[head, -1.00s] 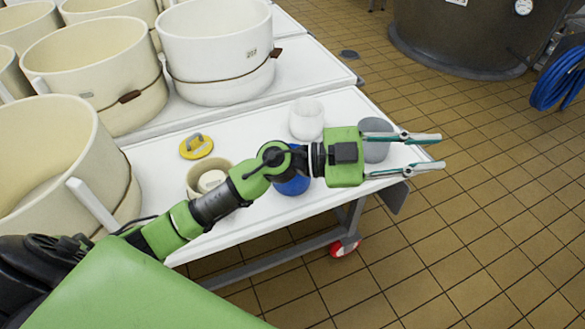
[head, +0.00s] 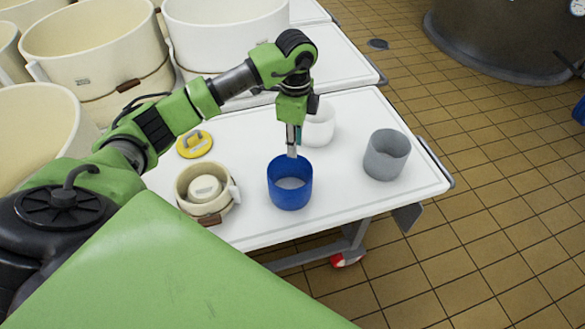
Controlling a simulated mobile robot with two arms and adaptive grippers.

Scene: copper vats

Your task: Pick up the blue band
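The blue band (head: 290,184), a short open-topped ring, stands upright on the white table (head: 259,232) near its front edge. My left gripper (head: 293,154) points straight down at the band's far rim. Its fingertips overlap the rim in the picture. I see the fingers nearly edge-on, so their gap is hidden, and I cannot tell whether they touch the rim or straddle it. My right gripper is out of view.
A cream mould (head: 206,208) stands left of the band, a grey cup (head: 386,155) to its right, and a white cup (head: 318,126) behind the gripper. A yellow disc (head: 195,146) with a handle lies farther left. Large cream tubs (head: 100,50) fill the back left.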

